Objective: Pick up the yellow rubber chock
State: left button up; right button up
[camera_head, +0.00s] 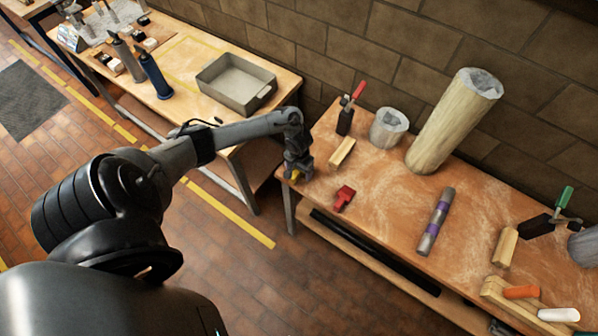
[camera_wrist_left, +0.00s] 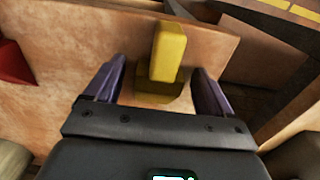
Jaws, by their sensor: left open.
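The yellow rubber chock (camera_wrist_left: 168,52) stands on the bench top near its edge in the left wrist view. It has an upright part above a wider base. My left gripper (camera_wrist_left: 160,68) is open, its two dark fingers on either side of the chock, with visible gaps. In the head view, my left gripper (camera_head: 297,168) is low at the left end of the right bench. Only a small yellow piece of the chock (camera_head: 295,175) shows there; the gripper hides the rest. My right gripper is not in view.
A red object (camera_head: 344,197) and a wooden block (camera_head: 342,151) lie right of the gripper. A red-handled clamp (camera_head: 347,112), a short grey cylinder (camera_head: 388,127) and a tall column (camera_head: 450,125) stand behind. A grey tray (camera_head: 236,85) sits on the left bench. A gap separates the benches.

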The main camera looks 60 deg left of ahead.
pick_arm(q)
jog(key=c, duration=1.1)
jog(key=shift+r, duration=0.1)
